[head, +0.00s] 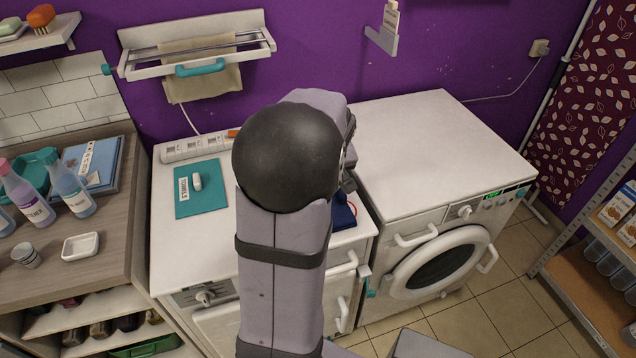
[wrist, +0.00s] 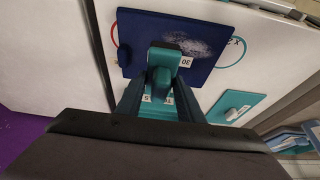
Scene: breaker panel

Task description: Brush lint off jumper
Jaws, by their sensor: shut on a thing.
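The jumper (wrist: 215,20) shows in the wrist view as a flat, dark blue rectangle on a white top. A pale, speckled lint patch (wrist: 200,42) lies right of its middle. My gripper (wrist: 160,92) is shut on a teal tool, which looks like the brush (wrist: 165,52). The tool's head is over the jumper, left of the lint patch; I cannot tell whether it touches. A small label reading 30 shows beside the head. In the head view a part of the jumper (head: 343,216) shows right of my arm, which hides the gripper and the brush.
A teal mat (head: 187,208) with a small white item lies left of my arm, and a power strip (head: 185,150) behind it. A washing machine (head: 440,150) stands right, its top clear. Bottles stand on the left counter (head: 120,235). A towel rack (head: 240,45) hangs behind.

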